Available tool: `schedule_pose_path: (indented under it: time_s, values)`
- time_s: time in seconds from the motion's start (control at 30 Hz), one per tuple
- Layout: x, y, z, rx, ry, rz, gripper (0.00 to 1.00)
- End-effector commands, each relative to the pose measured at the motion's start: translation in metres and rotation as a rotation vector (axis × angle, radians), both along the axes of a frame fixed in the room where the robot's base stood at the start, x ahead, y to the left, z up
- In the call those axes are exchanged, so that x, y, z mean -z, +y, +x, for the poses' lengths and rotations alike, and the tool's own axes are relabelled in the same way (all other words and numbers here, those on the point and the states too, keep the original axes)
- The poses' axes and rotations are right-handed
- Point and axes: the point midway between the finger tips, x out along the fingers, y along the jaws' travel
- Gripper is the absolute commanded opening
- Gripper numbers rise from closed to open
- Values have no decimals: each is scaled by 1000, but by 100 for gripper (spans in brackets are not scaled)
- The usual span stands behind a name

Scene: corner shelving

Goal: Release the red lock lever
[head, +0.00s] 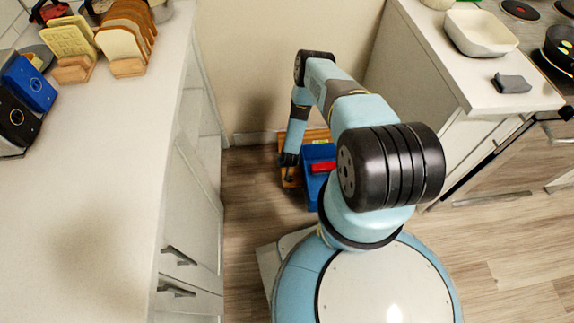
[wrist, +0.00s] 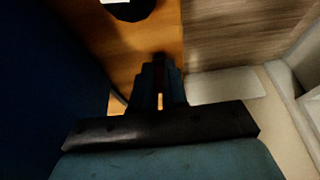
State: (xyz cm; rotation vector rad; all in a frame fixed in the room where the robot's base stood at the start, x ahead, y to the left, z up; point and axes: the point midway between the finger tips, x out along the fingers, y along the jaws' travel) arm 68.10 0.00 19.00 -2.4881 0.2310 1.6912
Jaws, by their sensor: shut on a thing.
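A red part (head: 323,167), which may be the lock lever, shows on top of a blue box (head: 318,152) on the floor in the head view. The box stands against an orange board (head: 290,177). My gripper (head: 289,160) reaches down at the left of the blue box, apart from this red part. In the wrist view my gripper (wrist: 160,62) points along the orange surface and its fingers are close together. They are shut on a small dark part that is too shadowed to make out. No clear red shows between the fingers.
A white counter (head: 105,190) with cabinets runs along the left. Another counter (head: 440,45) stands at the right. The wall (head: 265,70) is close behind the box. In the wrist view a dark blue side (wrist: 40,80) lies close at left. Open wooden floor (head: 500,245) is at right.

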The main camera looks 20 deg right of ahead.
Motion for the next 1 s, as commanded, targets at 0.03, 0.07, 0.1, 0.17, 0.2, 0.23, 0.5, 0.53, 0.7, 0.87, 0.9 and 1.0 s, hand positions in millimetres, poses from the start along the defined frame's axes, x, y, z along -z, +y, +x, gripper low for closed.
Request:
schedule_pose_path:
  time_s: [0.03,0.07,0.1,0.17,0.2,0.23,0.5,0.53,0.7,0.87,0.9,1.0]
  values:
    - [0,-1,1,-1,11,1,0]
    - [-1,-1,1,-1,19,2,0]
    - [-1,-1,2,-2,33,5,0]
    - [-2,-1,3,-3,56,9,0]
    - [-2,-1,4,-3,75,13,0]
    - [-2,-1,5,-3,90,16,0]
    - [-5,-2,13,-8,267,51,0]
    - [-5,-3,14,-9,290,55,0]
    - [-5,-4,19,-9,409,79,0]
    - [-5,-5,23,-10,521,101,0]
    - [-5,-5,25,-12,548,107,0]
    - [-4,-6,27,-11,611,120,0]
